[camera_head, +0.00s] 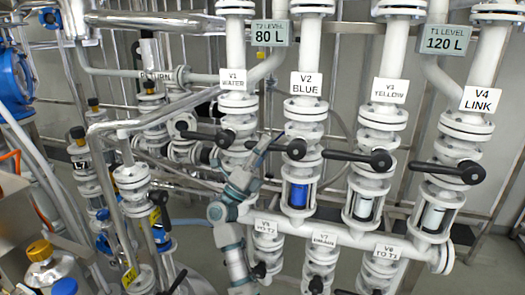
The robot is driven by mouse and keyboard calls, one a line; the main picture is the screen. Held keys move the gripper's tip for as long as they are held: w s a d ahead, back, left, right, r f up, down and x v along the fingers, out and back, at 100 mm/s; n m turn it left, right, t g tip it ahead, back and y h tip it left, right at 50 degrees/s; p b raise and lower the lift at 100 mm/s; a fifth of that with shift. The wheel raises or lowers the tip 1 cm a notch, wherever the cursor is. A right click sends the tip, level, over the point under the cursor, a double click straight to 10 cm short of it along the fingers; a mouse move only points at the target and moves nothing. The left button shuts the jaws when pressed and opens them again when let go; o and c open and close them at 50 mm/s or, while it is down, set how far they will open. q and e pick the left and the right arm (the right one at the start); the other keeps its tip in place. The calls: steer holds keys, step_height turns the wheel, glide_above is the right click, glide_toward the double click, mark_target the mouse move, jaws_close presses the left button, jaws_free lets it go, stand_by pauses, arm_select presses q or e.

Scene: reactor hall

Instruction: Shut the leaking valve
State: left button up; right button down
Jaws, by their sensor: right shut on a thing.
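A row of white flanged valves with black lever handles stands before me: V1 WATER (227,140), V2 BLUE (297,149), a YELLOW valve (380,160) and V4 LINK (470,173). All four levers point left, roughly level. No drip or spray shows, so I cannot tell which valve leaks. My right gripper (262,150), grey and teal, reaches up from below between V1 and V2. It is shut on the V2 lever, near its left end, and hides part of it. My left gripper is not in view.
Sight glasses sit below the valves; the one under V2 (298,194) shows blue. Lower valves V7 (320,240) and V8 (389,252) hang under a horizontal pipe. Level signs read 80 L (271,33) and 120 L (444,39). Pipes crowd the left side.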

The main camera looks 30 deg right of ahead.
steer(key=shift+r+g, duration=0.2)
steer(key=shift+g, duration=0.1)
steer(key=c, duration=1)
jaws_free()
steer(key=shift+d+f, duration=0.1)
steer(key=shift+f, duration=0.1)
steer(key=v, duration=1.2)
